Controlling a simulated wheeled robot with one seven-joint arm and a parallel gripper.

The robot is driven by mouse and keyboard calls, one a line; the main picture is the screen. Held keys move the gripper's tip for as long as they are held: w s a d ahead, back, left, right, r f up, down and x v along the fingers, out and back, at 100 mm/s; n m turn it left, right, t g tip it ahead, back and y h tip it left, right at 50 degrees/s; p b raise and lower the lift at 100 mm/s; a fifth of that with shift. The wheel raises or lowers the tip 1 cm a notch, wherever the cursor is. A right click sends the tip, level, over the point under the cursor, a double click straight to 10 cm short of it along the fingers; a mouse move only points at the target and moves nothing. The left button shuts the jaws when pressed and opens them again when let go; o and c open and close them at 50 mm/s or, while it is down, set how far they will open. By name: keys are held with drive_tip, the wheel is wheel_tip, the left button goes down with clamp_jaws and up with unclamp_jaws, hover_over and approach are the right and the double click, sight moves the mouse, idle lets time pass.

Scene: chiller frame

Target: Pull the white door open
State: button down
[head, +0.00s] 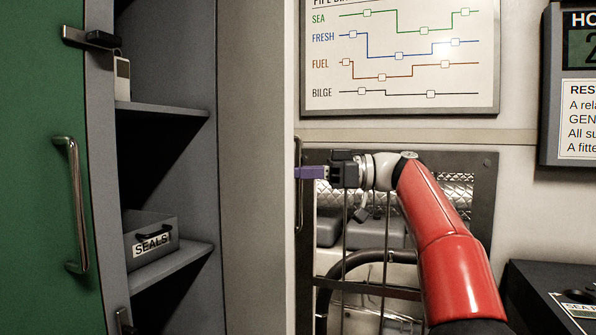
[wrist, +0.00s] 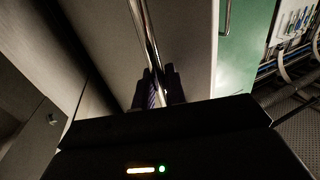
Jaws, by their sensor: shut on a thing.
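The white door shows as a tall pale panel (head: 258,150) left of my gripper in the head view; its handle-side face (wrist: 188,45) is in the wrist view. A long metal bar handle (head: 298,150) stands upright along the panel's right edge in the head view. It runs down from the top in the wrist view (wrist: 143,28). My gripper (head: 306,173), with purple fingers, reaches left to the bar and is shut on it. In the wrist view the dark fingers (wrist: 159,88) sit around the bar. How far the door stands open I cannot tell.
A grey cabinet with shelves, a SEALS bin (head: 150,238) and an open green door (head: 40,180) stands at the left. A caged machine (head: 365,235) is behind my arm. A dark console (head: 545,290) stands at lower right.

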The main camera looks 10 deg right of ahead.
drive_tip(key=shift+r, duration=0.1)
drive_tip(key=c, duration=1.5)
unclamp_jaws()
drive_tip(key=shift+w+a, duration=0.1)
drive_tip(key=shift+a, duration=0.05)
drive_tip(key=shift+c, duration=0.2)
drive_tip(key=s+d, duration=0.1)
drive_tip(key=d, duration=0.6)
drive_tip(key=shift+d, duration=0.4)
